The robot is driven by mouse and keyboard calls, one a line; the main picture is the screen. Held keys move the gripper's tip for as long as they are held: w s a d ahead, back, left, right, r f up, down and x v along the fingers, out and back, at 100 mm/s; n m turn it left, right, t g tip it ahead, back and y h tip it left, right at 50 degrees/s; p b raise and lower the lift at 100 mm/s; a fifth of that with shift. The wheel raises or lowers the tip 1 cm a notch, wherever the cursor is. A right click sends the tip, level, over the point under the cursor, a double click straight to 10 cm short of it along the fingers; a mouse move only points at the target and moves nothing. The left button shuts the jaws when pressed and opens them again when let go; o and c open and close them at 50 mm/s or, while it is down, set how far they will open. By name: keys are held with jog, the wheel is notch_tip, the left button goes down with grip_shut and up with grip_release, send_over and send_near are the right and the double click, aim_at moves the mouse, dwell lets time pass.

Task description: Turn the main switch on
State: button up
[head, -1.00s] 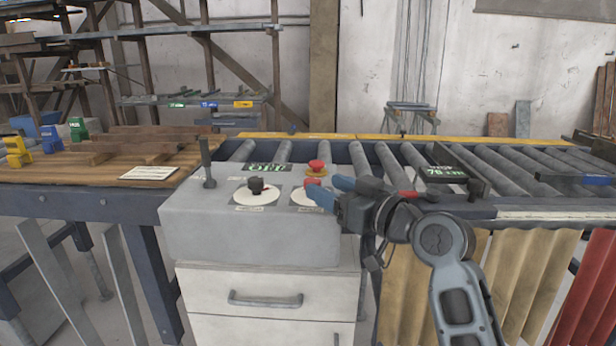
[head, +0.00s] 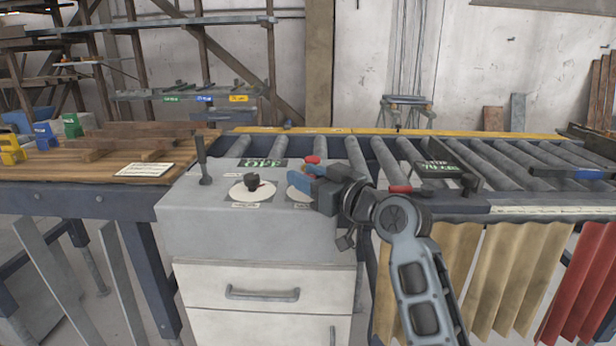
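A grey control box (head: 215,225) stands at the centre, with two white round dials on its sloped top. The left dial (head: 243,194) carries a black knob (head: 252,181). The right dial (head: 293,194) is mostly covered by my gripper, and its red knob is hidden. The labels under the dials are too small to read, so I cannot tell which is the main switch. A dark display (head: 262,163) reads OFF in green. My gripper (head: 304,178) has blue fingertips that look apart, right over the right dial. I cannot see whether they touch the knob.
A red mushroom button (head: 312,160) sits just behind my fingers. An upright lever (head: 203,160) stands at the box's left. A roller conveyor (head: 490,160) runs behind and to the right, with a second display (head: 440,168). A wooden bench (head: 100,160) stands left.

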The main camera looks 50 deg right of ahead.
jog(key=c, duration=0.4)
jog(key=shift+n+y+b, duration=0.4)
jog(key=shift+y+b, duration=0.1)
jog(key=shift+y, duration=0.1)
jog(key=shift+d+f+n+y+b, duration=0.1)
jog(key=shift+n+y+b, duration=0.55)
jog(key=shift+y, duration=0.35)
jog(key=n+y+b, duration=0.2)
jog(key=y, duration=0.1)
jog(key=shift+y, duration=0.3)
jog(key=n+g+y+b, duration=0.2)
jog(key=n+y, duration=0.1)
jog(key=y, duration=0.1)
jog(key=n+g+y+b, duration=0.2)
jog(key=n+y, duration=0.1)
jog(key=y, duration=0.1)
jog(key=shift+g, duration=0.4)
jog(key=shift+n, duration=0.25)
jog(key=o, duration=0.9)
